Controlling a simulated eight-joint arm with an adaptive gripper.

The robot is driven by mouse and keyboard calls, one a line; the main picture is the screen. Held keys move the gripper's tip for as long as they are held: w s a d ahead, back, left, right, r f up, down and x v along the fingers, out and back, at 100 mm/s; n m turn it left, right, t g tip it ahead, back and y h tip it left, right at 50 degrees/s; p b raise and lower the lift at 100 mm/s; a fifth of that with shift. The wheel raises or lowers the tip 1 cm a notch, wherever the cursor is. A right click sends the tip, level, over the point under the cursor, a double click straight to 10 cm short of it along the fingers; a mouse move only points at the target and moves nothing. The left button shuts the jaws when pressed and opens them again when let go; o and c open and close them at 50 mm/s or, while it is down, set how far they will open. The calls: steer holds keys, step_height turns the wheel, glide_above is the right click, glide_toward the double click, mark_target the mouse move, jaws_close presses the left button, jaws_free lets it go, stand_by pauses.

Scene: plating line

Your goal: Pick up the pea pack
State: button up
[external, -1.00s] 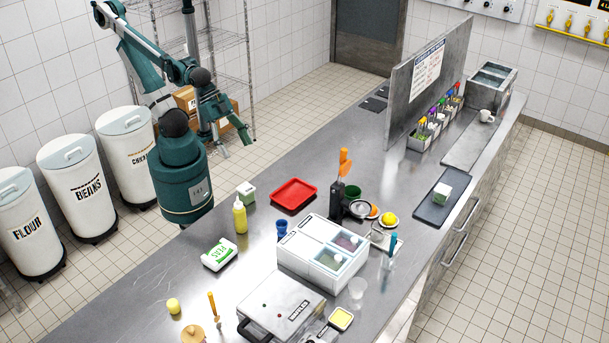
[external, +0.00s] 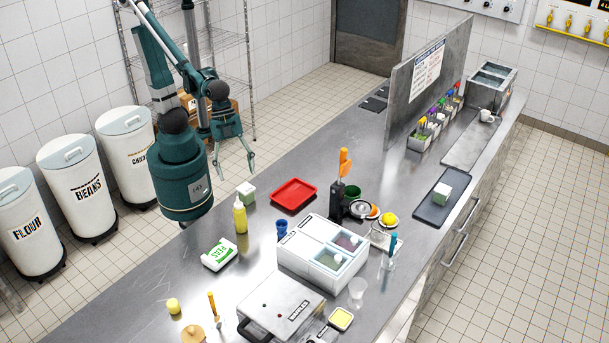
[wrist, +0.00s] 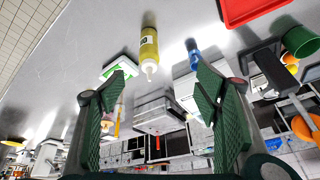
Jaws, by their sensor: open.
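The pea pack (external: 219,253), a white pack with a green panel marked PEAS, lies flat on the steel counter left of the white two-lidded unit. It also shows in the wrist view (wrist: 119,68), partly behind my left finger. My gripper (external: 235,173) is open and empty, above the far left edge of the counter and well apart from the pack. Its two green-padded fingers stand wide apart in the wrist view (wrist: 165,100).
A yellow squeeze bottle (external: 240,216) stands just behind the pack. The white unit (external: 322,255) stands to the right. The counter left of the pack is clear.

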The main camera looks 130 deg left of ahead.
steer(key=w+d+f+m+g+h+p, duration=0.1)
steer(key=w+d+f+m, duration=0.2)
steer(key=d, duration=0.2)
steer(key=w+d+f+m+g, duration=0.1)
steer(key=w+d+f+m, duration=0.1)
steer(key=w+d, duration=0.15)
steer(key=m+g+h+p, duration=0.1)
steer(key=m+g+p, duration=0.1)
steer(key=m, duration=0.3)
glide_toward(219, 251)
steer(key=shift+a+f, duration=0.15)
steer(key=shift+f, duration=0.5)
steer(key=shift+d+f+m, duration=0.3)
steer(key=shift+d+f, duration=0.2)
steer(key=shift+d, duration=0.05)
steer(key=shift+f, duration=0.1)
steer(key=shift+x, duration=1.2)
steer(key=shift+b+x, duration=0.35)
steer(key=shift+x, duration=2.2)
steer(key=shift+w+d, duration=0.1)
steer(key=shift+d, duration=0.05)
